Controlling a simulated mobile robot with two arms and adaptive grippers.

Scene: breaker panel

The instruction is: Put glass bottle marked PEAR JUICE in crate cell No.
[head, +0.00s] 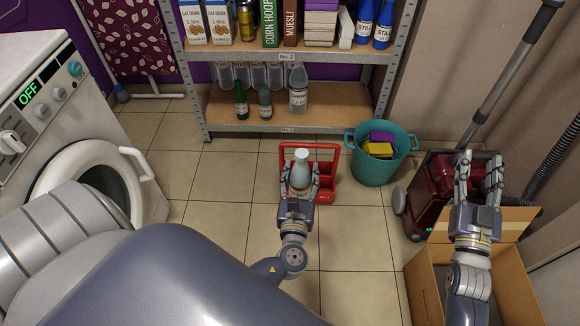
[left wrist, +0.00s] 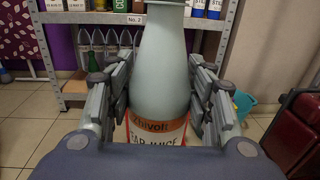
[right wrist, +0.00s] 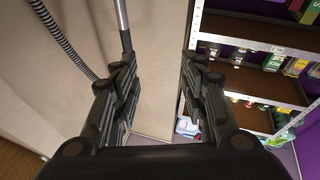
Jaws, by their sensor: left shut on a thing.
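The pale grey-green glass bottle (head: 301,160) is upright in my left gripper (head: 300,182). In the left wrist view the bottle (left wrist: 163,65) fills the middle, between both fingers. Its label carries an orange band and partly readable text ending in "JUICE"; the first letters are cut off. The red crate (head: 328,186) with a handle stands on the floor behind and around the held bottle as seen from the head. The bottle's base is hidden, so its height over the crate is unclear. My right gripper (head: 478,170) is open and empty, near the dark red vacuum cleaner.
A metal shelf (head: 300,128) behind holds several bottles on its lower board and cartons above. A teal bucket (head: 376,170) stands right of the crate. An open cardboard box (head: 510,280) and the vacuum cleaner (head: 430,190) are at right. A washing machine (head: 80,130) stands left.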

